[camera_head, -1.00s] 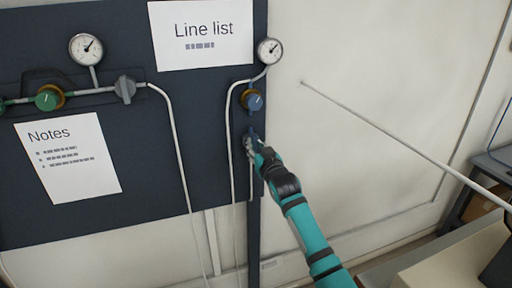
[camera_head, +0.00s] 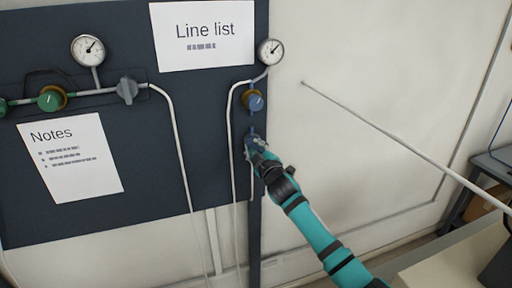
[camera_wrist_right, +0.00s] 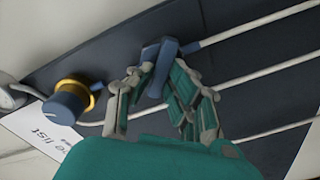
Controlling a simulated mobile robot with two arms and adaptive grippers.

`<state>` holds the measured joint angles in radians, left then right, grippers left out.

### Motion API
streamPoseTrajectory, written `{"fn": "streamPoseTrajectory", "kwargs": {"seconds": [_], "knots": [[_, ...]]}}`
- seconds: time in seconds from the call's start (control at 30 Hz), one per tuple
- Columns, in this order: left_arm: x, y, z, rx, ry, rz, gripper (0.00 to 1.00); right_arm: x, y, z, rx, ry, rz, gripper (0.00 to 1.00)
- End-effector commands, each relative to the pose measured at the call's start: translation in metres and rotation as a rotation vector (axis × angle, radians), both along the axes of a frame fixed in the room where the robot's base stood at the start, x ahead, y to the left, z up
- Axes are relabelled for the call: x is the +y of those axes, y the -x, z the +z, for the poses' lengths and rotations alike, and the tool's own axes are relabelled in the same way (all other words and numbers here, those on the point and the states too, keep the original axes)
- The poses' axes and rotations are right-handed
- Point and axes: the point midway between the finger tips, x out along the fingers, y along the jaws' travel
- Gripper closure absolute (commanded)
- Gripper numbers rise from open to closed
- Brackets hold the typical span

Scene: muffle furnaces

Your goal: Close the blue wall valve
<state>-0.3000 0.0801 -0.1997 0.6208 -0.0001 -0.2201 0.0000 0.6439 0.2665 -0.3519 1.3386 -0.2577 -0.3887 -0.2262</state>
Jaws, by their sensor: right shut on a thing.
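The blue wall valve (camera_wrist_right: 163,62) shows in the right wrist view as a blue handle on a thin line, between my right gripper's fingers. In the head view its top (camera_head: 252,132) peeks out just above the gripper, on the right edge of the dark panel, below the blue regulator knob. My right gripper (camera_head: 253,147) is shut on the valve handle; it also shows in the right wrist view (camera_wrist_right: 156,83). The gripper hides most of the valve in the head view, so its exact angle is hard to tell there. My left gripper is out of view.
The blue regulator knob (camera_head: 254,101) with a brass collar sits just above, under a round gauge (camera_head: 270,51). A green knob (camera_head: 50,98) and a grey valve (camera_head: 127,90) are further left on the dark panel (camera_head: 200,120). Thin pale tubes run down nearby.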

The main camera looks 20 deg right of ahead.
Motion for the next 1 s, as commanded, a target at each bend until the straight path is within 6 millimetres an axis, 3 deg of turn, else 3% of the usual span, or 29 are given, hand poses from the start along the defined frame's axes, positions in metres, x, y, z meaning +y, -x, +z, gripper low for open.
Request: {"fn": "streamPoseTrajectory", "kwargs": {"seconds": [0.6,1.0], "knots": [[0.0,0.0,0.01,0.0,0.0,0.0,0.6,0.002,0.0,-0.003,-0.017,0.533,0.001,1.0],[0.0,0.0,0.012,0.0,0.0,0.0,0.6,0.002,0.0,-0.005,-0.022,0.686,0.002,1.0]]}}
